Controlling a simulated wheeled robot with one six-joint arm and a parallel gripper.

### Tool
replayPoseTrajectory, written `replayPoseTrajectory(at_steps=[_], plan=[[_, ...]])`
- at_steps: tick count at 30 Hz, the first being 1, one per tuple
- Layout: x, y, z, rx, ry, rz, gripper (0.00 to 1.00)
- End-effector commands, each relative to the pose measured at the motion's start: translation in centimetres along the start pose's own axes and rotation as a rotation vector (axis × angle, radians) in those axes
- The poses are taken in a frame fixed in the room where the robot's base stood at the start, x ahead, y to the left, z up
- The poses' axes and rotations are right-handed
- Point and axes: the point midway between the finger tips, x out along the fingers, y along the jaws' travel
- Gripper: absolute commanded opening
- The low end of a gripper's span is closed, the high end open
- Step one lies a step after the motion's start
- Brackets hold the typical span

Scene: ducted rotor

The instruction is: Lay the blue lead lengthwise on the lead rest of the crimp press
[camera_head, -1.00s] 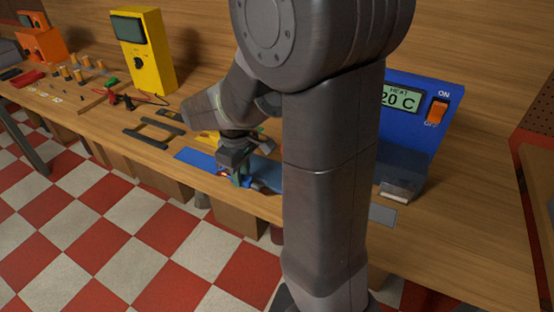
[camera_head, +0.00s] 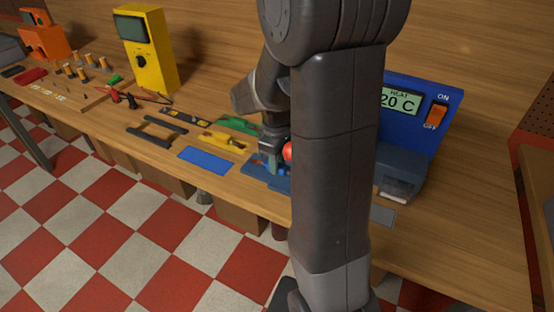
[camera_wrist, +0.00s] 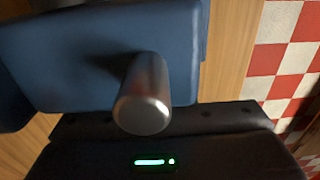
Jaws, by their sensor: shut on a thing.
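My gripper (camera_head: 271,160) is low over the blue crimp press (camera_head: 262,174), partly behind my own arm link. It is shut, but the blue lead in it is too small and too hidden to make out. The press's red ball knob (camera_head: 288,151) shows just right of the gripper. In the wrist view a large blue block, seemingly part of the press (camera_wrist: 60,60), fills the upper left, with a metal cylinder (camera_wrist: 143,100) in front of it. The fingertips and the lead rest cannot be made out there.
A flat blue mat (camera_head: 205,160) lies bare to the left. A blue heater (camera_head: 425,110) stands to the right. The bench's front edge is close.

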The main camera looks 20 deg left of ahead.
Motion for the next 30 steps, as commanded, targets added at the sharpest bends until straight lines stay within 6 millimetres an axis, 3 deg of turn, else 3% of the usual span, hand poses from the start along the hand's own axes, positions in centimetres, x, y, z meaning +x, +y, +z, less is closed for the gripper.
replayPoseTrajectory(at_steps=[9, 10, 13, 23, 26, 30], plan=[[0.4, 0.0, 0.0, 0.0, 0.001, 0.001, 0.0], [0.4, 0.0, 0.0, 0.001, 0.001, 0.001, 0.25], [0.3, 0.0, 0.0, 0.001, 0.001, 0.001, 0.45], [0.0, 0.0, 0.0, 0.001, 0.001, 0.001, 0.45], [-0.8, 0.1, -0.1, 0.001, 0.004, 0.004, 0.45], [-3.5, 0.1, -0.1, 0.001, 0.006, 0.005, 0.45]])
